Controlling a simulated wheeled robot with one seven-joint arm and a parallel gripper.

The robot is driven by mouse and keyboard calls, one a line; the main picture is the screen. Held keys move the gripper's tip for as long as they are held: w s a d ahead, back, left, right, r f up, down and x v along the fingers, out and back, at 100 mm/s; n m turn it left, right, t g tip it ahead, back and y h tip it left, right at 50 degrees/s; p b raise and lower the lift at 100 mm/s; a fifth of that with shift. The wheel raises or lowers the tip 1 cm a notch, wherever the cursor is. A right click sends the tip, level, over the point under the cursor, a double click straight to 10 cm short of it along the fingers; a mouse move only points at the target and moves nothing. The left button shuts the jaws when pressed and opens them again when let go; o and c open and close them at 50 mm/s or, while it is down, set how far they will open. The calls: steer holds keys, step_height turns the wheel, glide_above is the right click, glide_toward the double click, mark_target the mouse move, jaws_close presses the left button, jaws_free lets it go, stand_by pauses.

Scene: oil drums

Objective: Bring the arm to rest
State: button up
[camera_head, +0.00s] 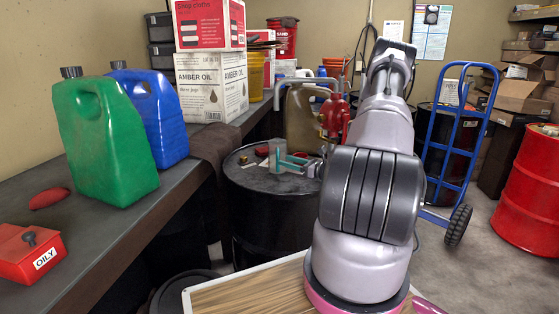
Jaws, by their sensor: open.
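My arm (367,195) stands up from its base at the lower middle of the head view. It is pale grey-lilac with dark ribbed bands, and it narrows upward to a grey upper part near the top. No held object shows.
A black drum (268,205) with small items on top stands just left of my arm. A workbench (150,208) on the left holds green (104,140) and blue (155,115) jugs, boxes and a red OILY box (30,252). A blue hand truck (452,135) and red drum (527,190) stand right.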

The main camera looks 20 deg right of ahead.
steer(key=shift+v, duration=2.35)
